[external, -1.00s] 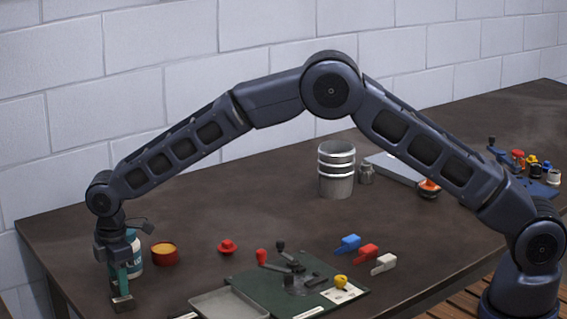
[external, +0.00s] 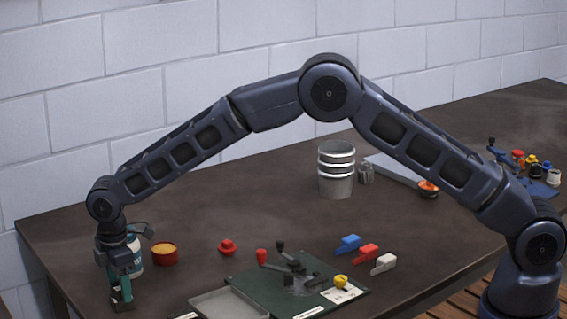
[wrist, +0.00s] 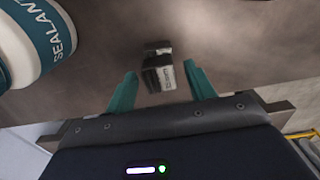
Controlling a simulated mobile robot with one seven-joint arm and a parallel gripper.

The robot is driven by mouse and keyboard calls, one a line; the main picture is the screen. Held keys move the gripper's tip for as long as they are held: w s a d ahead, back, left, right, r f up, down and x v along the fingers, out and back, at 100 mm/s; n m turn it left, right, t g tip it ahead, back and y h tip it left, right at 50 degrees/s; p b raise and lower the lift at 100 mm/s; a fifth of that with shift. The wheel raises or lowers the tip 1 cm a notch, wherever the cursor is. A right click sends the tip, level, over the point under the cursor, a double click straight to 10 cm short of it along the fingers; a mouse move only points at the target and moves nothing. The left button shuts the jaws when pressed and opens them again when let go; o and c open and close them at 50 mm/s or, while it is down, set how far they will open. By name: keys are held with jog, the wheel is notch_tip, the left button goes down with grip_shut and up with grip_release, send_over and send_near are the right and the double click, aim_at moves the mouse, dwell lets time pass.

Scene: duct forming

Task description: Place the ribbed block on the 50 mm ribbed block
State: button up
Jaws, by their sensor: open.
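Two small grey metal blocks show in the wrist view. The nearer block (wrist: 158,76), with markings on its face, lies between the fingertips with gaps on both sides. The other block (wrist: 157,45) shows just beyond it. I cannot tell whether they are stacked or side by side, nor which is the 50 mm one; ribs are hard to make out. My gripper (wrist: 160,70) is open, its teal fingers either side of the nearer block. In the external view, my gripper (external: 121,300) is low at the table's near left, and the blocks are mostly hidden there.
A white and teal sealant tub (wrist: 32,40) stands close to my gripper. An orange-topped red tin (external: 164,254) and a red knob (external: 228,247) are to the right. A grey tray (external: 225,303) and green board (external: 262,284) lie farther right. The table's left edge is near.

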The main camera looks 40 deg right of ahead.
aim_at(119, 286)
notch_tip(119, 286, up, 12)
dwell(0.5)
